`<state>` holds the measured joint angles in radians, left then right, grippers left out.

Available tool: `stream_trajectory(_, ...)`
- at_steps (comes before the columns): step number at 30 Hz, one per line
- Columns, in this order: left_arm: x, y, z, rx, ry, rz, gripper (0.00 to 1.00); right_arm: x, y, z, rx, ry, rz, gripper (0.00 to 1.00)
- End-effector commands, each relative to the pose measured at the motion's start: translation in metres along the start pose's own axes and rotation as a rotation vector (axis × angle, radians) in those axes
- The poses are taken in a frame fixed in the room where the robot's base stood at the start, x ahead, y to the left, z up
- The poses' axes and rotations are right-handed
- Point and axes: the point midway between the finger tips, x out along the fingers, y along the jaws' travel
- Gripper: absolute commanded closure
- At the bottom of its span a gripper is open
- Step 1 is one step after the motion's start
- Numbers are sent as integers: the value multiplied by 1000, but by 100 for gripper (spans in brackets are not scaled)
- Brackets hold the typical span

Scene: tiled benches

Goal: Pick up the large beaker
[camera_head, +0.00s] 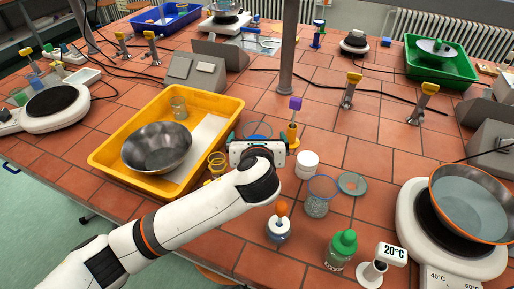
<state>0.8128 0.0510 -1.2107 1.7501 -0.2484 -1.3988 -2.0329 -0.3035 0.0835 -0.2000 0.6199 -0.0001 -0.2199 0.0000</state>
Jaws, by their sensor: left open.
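My left gripper (258,139) is open at the middle of the bench, just right of the yellow tray. A clear round glass vessel with a bluish rim (258,128) shows just beyond it. The gripper hides most of this vessel, and I cannot tell whether the fingers touch it. Another clear beaker with a blue rim (317,196) stands to the right of my left arm. A small glass beaker (178,106) stands in the yellow tray. I cannot tell for sure which is the large beaker. My right gripper is not in view.
The yellow tray (107,155) holds a metal bowl (157,148). A white jar (307,164), a green-capped bottle (341,250) and an orange-topped item (280,225) stand near my arm. A hotplate (410,217) with a pan (470,204) is at right.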

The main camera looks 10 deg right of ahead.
Motion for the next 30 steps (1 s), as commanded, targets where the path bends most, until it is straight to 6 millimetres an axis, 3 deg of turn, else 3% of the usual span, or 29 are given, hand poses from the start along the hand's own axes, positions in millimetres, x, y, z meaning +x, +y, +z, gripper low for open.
stream_trajectory(12, 30, -1, 74, 3, -5, -2, 0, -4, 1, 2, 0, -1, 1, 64)
stream_trajectory(20, 49, 0, 70, 1, -2, -2, 0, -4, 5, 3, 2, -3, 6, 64)
stream_trajectory(30, 95, 0, 70, 2, -2, -3, 0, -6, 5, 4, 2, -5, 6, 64)
